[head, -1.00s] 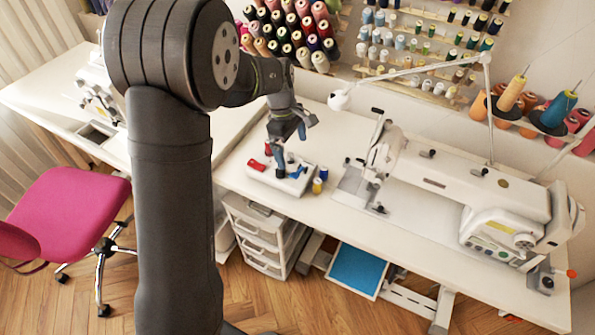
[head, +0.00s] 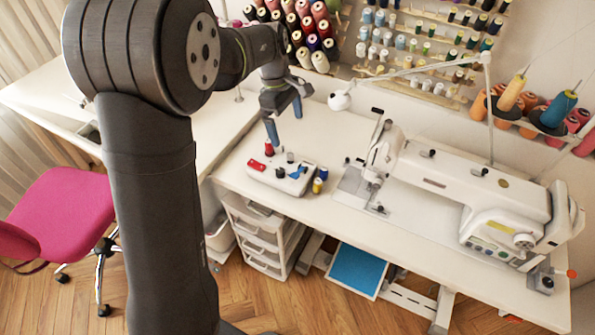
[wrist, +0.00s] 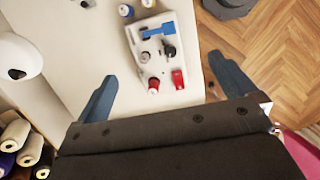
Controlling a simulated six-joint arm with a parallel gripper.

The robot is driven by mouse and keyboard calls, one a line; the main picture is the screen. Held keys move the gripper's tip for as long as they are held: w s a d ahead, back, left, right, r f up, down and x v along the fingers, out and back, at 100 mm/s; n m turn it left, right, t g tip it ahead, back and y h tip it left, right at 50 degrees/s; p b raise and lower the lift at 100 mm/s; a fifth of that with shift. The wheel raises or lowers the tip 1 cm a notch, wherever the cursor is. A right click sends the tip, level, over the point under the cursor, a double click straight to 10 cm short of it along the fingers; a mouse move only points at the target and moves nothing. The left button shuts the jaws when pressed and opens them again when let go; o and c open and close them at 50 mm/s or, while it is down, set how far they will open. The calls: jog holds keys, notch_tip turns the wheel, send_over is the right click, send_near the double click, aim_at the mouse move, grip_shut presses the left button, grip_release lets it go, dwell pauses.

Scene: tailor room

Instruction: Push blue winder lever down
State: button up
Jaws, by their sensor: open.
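The winder is a white box (head: 262,177) on the table, with a blue lever (head: 298,172) on its right part. In the wrist view the blue lever (wrist: 158,31) lies near the far end of the white winder (wrist: 133,38), past a dark knob (wrist: 169,51). I cannot tell the lever's exact tilt. My gripper (head: 286,131) is open and empty, above and behind the winder. In the wrist view its two blue-grey fingers (wrist: 162,67) are wide apart, with the winder beyond and between them. Nothing touches the lever.
A red switch (head: 256,165) and red spool (head: 268,148) are at the winder's left. A blue spool (head: 323,174) and yellow spool (head: 317,186) stand close to its right. A sewing machine (head: 440,180) is farther right. The table's front edge is close by.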

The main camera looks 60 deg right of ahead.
jog(key=shift+w+r, duration=0.25)
jog(key=shift+r, duration=0.85)
jog(key=shift+c, duration=0.4)
